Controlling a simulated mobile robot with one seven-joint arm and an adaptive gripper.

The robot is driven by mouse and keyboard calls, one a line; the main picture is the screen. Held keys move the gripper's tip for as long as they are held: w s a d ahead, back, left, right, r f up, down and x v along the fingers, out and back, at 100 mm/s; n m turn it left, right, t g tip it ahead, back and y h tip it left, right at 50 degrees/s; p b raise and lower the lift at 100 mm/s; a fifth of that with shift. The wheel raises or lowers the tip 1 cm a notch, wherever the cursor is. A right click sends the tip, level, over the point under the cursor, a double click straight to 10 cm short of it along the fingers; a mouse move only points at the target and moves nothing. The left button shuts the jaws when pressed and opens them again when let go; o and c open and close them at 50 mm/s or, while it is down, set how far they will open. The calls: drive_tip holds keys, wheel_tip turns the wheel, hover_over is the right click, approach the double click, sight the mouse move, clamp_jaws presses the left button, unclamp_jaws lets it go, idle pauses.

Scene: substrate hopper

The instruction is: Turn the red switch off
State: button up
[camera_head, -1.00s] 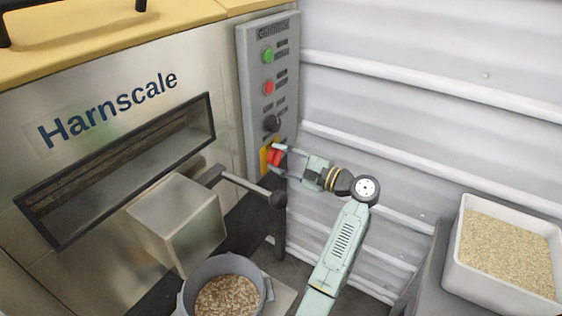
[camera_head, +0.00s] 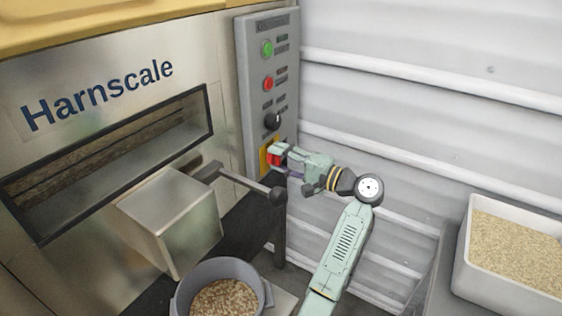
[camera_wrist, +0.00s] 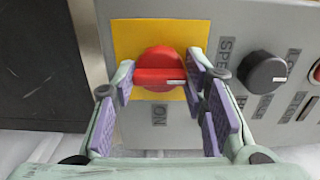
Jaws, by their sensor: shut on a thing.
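The red switch (camera_wrist: 158,70) is a round knob with a raised bar on a yellow plate (camera_wrist: 128,38). In the wrist view its bar lies crosswise, with a white mark at its right end and the label "ON" below the plate. My gripper (camera_wrist: 160,78) has its purple-padded fingers on either side of the bar, shut on its two ends. In the head view the switch (camera_head: 273,157) sits low on the grey control panel (camera_head: 252,95), partly hidden by my gripper (camera_head: 279,160).
Above the switch on the panel are a black knob (camera_head: 272,121), a red button (camera_head: 268,84) and a green button (camera_head: 267,49). A lever with a ball end (camera_head: 278,196) is close below my gripper. A pot (camera_head: 182,298) and a tray (camera_head: 463,258) hold grains.

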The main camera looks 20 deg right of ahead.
idle(0.4)
drive_tip(key=o, duration=1.2)
drive_tip(key=shift+c, duration=0.2)
drive_tip(key=v, duration=1.2)
